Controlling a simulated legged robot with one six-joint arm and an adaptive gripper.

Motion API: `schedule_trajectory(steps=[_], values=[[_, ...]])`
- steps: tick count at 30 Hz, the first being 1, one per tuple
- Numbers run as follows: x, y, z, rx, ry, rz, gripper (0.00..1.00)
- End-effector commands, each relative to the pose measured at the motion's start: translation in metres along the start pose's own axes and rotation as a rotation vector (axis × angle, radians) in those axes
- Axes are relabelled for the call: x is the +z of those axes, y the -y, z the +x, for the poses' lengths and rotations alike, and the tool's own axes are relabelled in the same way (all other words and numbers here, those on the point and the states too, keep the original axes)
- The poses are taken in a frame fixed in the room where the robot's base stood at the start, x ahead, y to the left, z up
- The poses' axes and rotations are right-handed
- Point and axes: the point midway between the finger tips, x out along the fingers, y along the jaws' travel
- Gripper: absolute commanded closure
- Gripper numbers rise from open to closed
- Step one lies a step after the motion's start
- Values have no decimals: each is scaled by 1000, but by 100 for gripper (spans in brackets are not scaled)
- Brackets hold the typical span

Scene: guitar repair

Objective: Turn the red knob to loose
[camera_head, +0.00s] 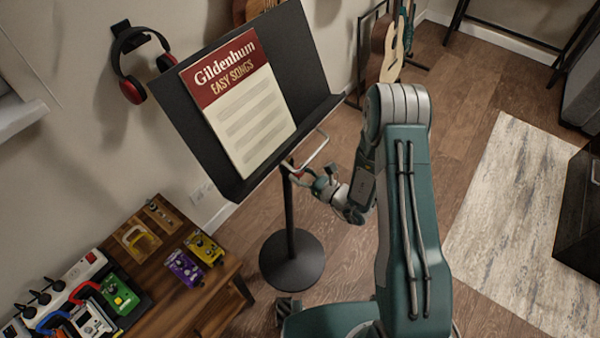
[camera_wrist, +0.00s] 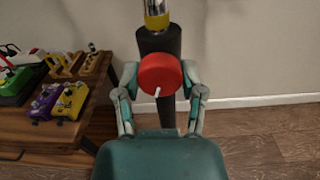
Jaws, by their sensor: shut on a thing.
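The red knob (camera_wrist: 160,74) sits on the front of the dark stand pole (camera_wrist: 158,42) in the wrist view. A short white mark shows on its lower face, pointing down and slightly left. My gripper (camera_wrist: 160,78) has one finger on each side of the knob and is shut on it. In the head view, my gripper (camera_head: 318,181) reaches the stand just below the music stand's desk (camera_head: 185,115). The knob there is small and mostly hidden by the fingers. The stand is upright on a round black base (camera_head: 292,258).
A songbook (camera_head: 240,105) rests on the desk. A wooden table (camera_head: 190,305) with several pedals stands at the lower left. Red headphones (camera_head: 132,88) hang on the wall, and guitars (camera_head: 385,50) stand at the back. Floor is clear right of the stand, beside a rug (camera_head: 525,220).

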Motion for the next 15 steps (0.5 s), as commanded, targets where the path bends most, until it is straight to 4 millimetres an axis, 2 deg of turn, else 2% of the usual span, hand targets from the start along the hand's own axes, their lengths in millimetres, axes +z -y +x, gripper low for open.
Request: schedule_trajectory(steps=[8, 15], values=[[0, 1, 0, -4, 1, 104, 96], [0, 1, 0, -4, 1, 114, 96]])
